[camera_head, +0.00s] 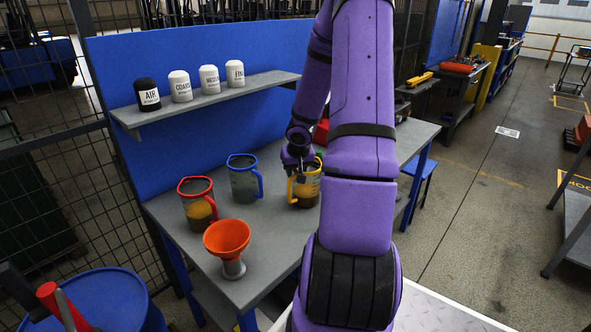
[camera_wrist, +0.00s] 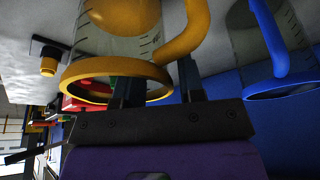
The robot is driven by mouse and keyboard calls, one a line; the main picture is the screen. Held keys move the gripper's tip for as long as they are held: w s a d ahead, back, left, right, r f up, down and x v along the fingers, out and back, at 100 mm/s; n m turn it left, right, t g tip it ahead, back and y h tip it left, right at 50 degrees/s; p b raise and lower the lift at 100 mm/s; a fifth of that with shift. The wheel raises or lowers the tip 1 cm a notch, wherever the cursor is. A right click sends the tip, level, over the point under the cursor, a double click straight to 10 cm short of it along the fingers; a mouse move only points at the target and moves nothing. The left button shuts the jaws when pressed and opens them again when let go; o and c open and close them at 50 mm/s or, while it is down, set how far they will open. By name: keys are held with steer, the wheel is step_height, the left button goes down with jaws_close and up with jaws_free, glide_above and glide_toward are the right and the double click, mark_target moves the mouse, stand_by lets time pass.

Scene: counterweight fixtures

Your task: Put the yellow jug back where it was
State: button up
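In the wrist view the yellow rim (camera_wrist: 85,87) and handle (camera_wrist: 198,30) are close, and my gripper's fingers (camera_wrist: 160,85) are spread apart, one across the rim and one by the handle. Contact is unclear. My arm hides part of the bench to the right.
A blue jug (camera_head: 243,182) and a red jug (camera_head: 197,207) stand to the left on the bench (camera_head: 262,238). An orange funnel (camera_head: 227,238) on a grey stand is in front. Several labelled canisters (camera_head: 209,79) sit on the shelf (camera_head: 222,93) above.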

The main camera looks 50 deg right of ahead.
steer(key=shift+r, duration=0.15)
steer(key=shift+v, duration=5.95)
steer(key=a+r+n+h, duration=0.1)
steer(key=a+r+n, duration=0.1)
steer(key=a+r, duration=0.6)
steer(key=a+r+n+h, duration=0.15)
steer(key=a+r, duration=0.35)
steer(key=a, duration=0.8)
steer(key=s+a+r+n+t+y, duration=0.1)
steer(key=s+a+r+n+y, duration=0.1)
steer(key=s+a, duration=0.4)
steer(key=s+a+r+n+t+y, duration=0.1)
steer(key=s+a+r+n+y, duration=0.1)
steer(key=s+a, duration=0.4)
steer(key=shift+s+a+r+y, duration=0.35)
steer(key=shift+a+r+y, duration=0.35)
steer(key=shift+r, duration=0.65)
steer(key=shift+a, duration=0.1)
